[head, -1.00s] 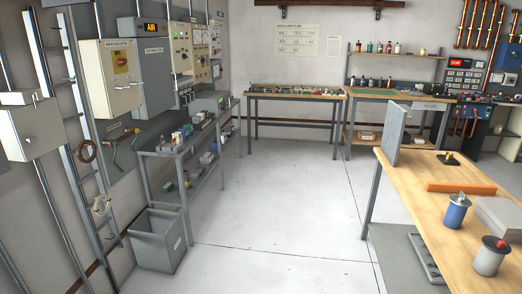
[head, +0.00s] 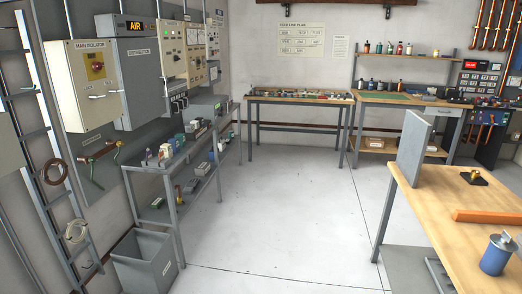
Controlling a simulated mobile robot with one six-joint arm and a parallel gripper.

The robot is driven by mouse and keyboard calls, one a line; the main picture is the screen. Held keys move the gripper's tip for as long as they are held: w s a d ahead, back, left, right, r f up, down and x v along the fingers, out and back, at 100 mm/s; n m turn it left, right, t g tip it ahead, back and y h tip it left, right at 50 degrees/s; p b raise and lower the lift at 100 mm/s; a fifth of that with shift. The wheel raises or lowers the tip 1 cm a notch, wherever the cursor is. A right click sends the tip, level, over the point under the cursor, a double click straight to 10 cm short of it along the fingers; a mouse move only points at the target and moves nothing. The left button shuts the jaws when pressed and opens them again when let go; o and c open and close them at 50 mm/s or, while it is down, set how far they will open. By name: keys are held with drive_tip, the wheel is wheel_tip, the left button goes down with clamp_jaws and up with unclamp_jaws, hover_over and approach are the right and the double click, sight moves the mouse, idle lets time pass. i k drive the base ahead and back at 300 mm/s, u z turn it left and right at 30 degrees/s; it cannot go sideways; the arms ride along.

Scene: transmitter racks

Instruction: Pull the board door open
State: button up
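A grey distribution board (head: 143,80) hangs on the left wall, with an orange-lit AIR sign (head: 136,27) at its top. Its front door looks shut, with a small handle near its right edge. The cream main isolator box (head: 80,85), with a red and yellow switch and a lever handle, hangs just left of it. My gripper is in none of the views.
A grey shelf bench (head: 190,152) with small items stands below and right of the boards. A grey bin (head: 143,262) is on the floor at its near end. A wooden workbench (head: 430,215) is at right. The floor (head: 285,200) between is clear.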

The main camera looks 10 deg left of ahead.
sight(137, 60)
drive_tip(key=z, duration=0.05)
drive_tip(key=i, duration=2.25)
drive_tip(key=z, duration=0.4)
drive_tip(key=k, duration=0.15)
drive_tip(key=u, duration=2.8)
